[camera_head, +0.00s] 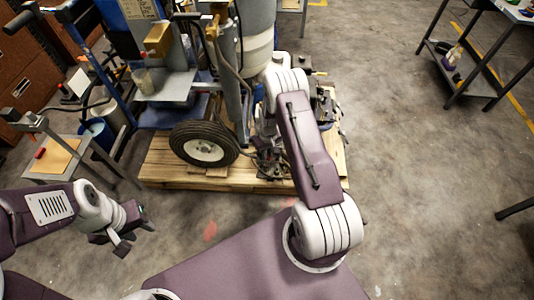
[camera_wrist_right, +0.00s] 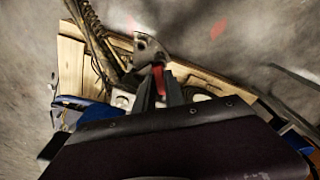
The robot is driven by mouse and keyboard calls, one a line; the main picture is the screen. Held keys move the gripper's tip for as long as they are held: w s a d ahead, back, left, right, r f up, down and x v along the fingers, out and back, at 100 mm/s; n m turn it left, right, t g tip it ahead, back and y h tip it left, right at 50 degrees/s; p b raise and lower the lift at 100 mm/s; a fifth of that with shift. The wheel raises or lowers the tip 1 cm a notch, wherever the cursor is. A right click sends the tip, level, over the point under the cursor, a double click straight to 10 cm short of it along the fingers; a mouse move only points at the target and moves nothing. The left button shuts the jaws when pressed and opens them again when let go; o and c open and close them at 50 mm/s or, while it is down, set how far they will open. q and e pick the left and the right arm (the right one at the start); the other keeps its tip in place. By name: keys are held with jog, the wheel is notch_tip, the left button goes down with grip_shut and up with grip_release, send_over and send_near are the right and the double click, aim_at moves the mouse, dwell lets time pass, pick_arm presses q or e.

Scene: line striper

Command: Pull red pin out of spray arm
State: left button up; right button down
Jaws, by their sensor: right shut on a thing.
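The line striper stands on a wooden pallet (camera_head: 190,172), with its black wheel (camera_head: 204,144) at the front. My right arm reaches over its right side, and the arm's links hide most of the right gripper in the head view. In the right wrist view the right gripper (camera_wrist_right: 160,88) is shut on the red pin (camera_wrist_right: 158,72), whose red part shows between the dark fingers. A grey metal bracket (camera_wrist_right: 149,50) is right beside the pin. I cannot tell whether the pin is still seated in the spray arm. My left gripper (camera_head: 111,242) is open and empty above the floor at lower left.
A small side table (camera_head: 50,160) with a clamp stands at left, beside a blue bucket (camera_head: 98,135). A dark shelf cart (camera_head: 465,75) stands at upper right. The concrete floor right of the pallet is mostly clear.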

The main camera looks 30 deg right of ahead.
jog(key=shift+s+r+p, duration=0.15)
jog(key=shift+r+p, duration=0.95)
jog(key=shift+r, duration=0.55)
